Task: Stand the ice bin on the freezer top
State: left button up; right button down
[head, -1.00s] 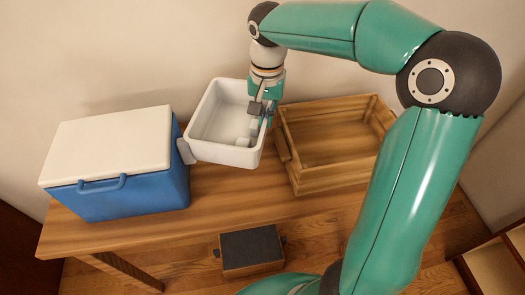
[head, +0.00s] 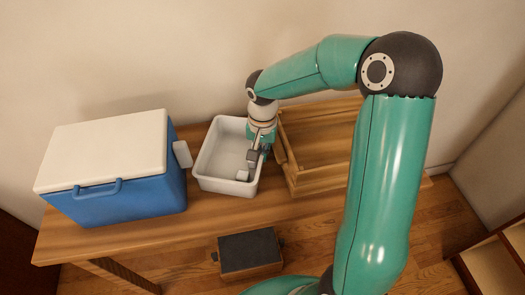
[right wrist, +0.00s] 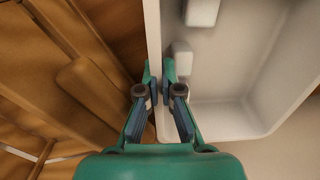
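The ice bin (head: 205,160) is an open white tub, upright, low over the wooden table between the blue box and the crate. I cannot tell for sure whether its base touches the table. White blocks show inside it. My right gripper (head: 259,152) is at the bin's right wall. In the right wrist view the bin (right wrist: 240,118) fills the right side, and the fingers of my gripper (right wrist: 158,90) sit one on each side of its wall, closed on it. A blue box with a white lid (head: 105,150) stands at the left; its lid top is bare. My left gripper is out of view.
A wooden crate (head: 307,183) stands close on the bin's right; it also shows in the right wrist view (right wrist: 75,60). A dark-topped step (head: 249,249) is on the floor. The table front (head: 150,233) is clear.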

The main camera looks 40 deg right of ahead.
jog(key=c, duration=1.6)
grip_release()
